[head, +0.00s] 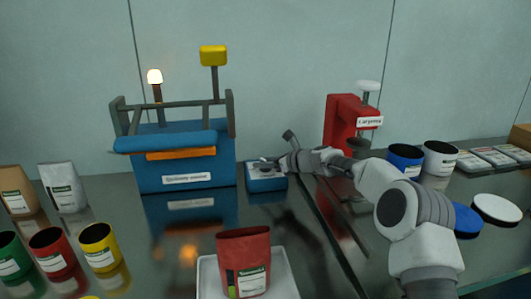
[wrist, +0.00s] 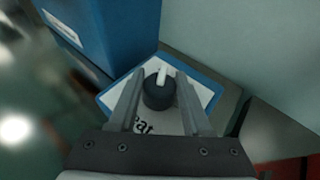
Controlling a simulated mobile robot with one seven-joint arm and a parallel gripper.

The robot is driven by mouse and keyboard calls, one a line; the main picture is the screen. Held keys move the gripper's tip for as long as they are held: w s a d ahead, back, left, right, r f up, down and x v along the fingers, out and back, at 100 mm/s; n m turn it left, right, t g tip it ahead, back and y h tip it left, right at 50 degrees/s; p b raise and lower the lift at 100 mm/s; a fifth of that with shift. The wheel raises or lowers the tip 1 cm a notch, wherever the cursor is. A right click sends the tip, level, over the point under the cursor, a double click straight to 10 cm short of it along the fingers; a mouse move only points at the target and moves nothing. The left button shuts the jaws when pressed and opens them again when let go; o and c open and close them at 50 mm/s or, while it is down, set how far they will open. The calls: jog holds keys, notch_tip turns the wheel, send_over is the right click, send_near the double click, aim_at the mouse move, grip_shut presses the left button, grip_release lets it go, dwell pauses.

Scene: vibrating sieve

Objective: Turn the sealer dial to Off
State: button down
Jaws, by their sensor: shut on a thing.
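The sealer is a small blue box with a white top (head: 266,183), standing right of the big blue machine in the head view. Its top panel (wrist: 207,97) fills the middle of the wrist view. The dial (wrist: 158,97) is a round black knob with a white pointer, which points toward the top of the wrist view. My gripper (wrist: 161,76) is shut on the dial, one finger on each side. In the head view my gripper (head: 284,163) reaches the sealer from the right and hides the dial. Dark lettering on the panel is partly covered by my gripper.
The big blue machine (head: 150,177) with a lit lamp stands close left of the sealer. A red press (head: 341,125) stands right, behind my arm. A red pouch (head: 245,262) on a white tray is in front. Several cups stand at both sides.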

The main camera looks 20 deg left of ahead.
jog(key=shift+n+g+p, duration=0.6)
jog(key=shift+g+p, duration=0.1)
jog(key=shift+p, duration=0.25)
jog(key=shift+s+f+n+g+y+p, duration=0.1)
jog(key=shift+f+n+g+y+p, duration=0.1)
jog(key=shift+n+g+p, duration=0.65)
jog(key=shift+f+n+g+y+p, duration=0.1)
jog(key=shift+n+g+y+p, duration=0.2)
jog(key=shift+p, duration=0.95)
jog(key=shift+c, duration=1.8)
grip_release()
jog(key=shift+r, duration=0.15)
jog(key=shift+r, duration=0.1)
jog(key=shift+d+r, duration=0.35)
jog(key=shift+d, duration=0.2)
jog(key=p+v, duration=0.2)
jog(key=v, duration=1.4)
